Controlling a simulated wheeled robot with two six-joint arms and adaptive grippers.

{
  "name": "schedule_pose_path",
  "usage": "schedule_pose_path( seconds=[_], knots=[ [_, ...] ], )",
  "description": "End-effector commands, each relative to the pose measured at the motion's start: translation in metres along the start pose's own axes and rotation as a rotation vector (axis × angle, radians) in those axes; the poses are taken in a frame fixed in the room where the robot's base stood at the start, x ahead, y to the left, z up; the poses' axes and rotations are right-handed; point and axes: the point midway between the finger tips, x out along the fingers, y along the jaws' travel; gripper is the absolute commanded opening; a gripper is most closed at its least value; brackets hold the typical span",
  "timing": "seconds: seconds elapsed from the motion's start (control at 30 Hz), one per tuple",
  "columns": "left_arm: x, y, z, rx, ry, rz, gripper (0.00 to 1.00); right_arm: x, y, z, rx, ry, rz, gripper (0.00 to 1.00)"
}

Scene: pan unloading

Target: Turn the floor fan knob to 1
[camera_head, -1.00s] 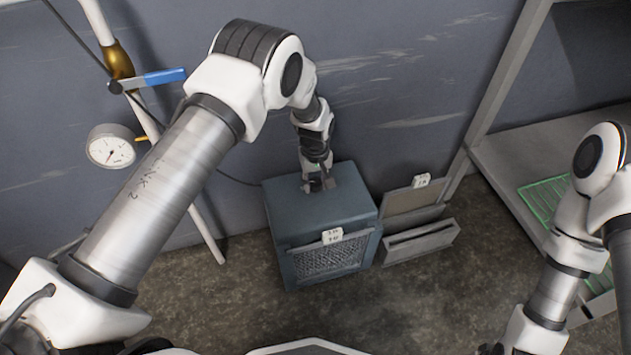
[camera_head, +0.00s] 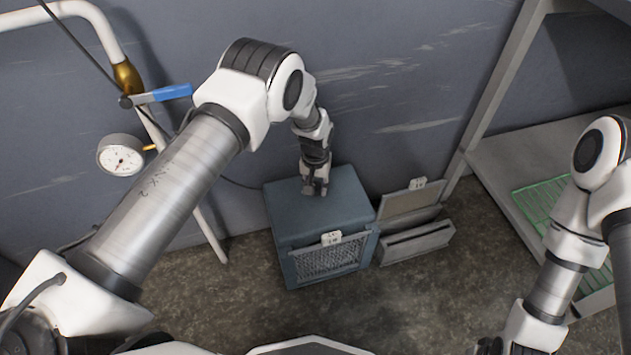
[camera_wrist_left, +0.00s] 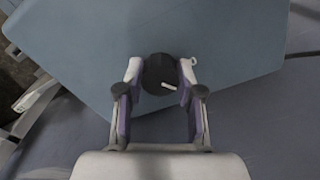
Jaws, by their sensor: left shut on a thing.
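The floor fan (camera_head: 318,207) is a blue-grey box with a mesh front, standing on the floor against the wall. My left gripper (camera_head: 316,188) reaches down onto its top. In the left wrist view the knob (camera_wrist_left: 158,72) is a dark round disc with a white pointer line on the fan top (camera_wrist_left: 215,30). The two fingers of my left gripper (camera_wrist_left: 160,82) are shut on the knob, one at each side. A small white mark shows beside the right fingertip. Any numbers around the knob cannot be read. My right gripper (camera_head: 490,346) is only partly visible at the bottom edge.
A pressure gauge (camera_head: 121,156) and a pipe with a blue-handled valve (camera_head: 160,94) are on the wall at left. A grey panel and box (camera_head: 416,241) stand right of the fan. A shelf with a green rack (camera_head: 540,203) is at right. Floor in front is clear.

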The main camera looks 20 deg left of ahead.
Motion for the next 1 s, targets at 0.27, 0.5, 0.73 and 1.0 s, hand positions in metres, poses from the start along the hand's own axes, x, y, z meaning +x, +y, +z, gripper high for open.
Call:
schedule_pose_path(
  seconds=[0.27,0.5,0.73,1.0],
  knots=[
    [-0.001,0.000,0.001,0.182,-0.003,0.000,0.02,-0.011,0.000,0.000,0.000,0.000,0.000,0.40],
    [0.001,0.000,0.001,0.262,-0.003,0.000,0.02,-0.015,0.000,0.000,0.000,0.000,0.000,0.40],
    [0.001,0.000,0.001,0.281,-0.003,0.000,0.02,-0.015,0.000,0.000,0.000,0.000,0.000,0.40],
    [0.001,0.000,0.001,0.279,-0.003,0.000,0.43,-0.015,0.000,0.000,0.000,0.000,0.000,0.40]
  ],
)
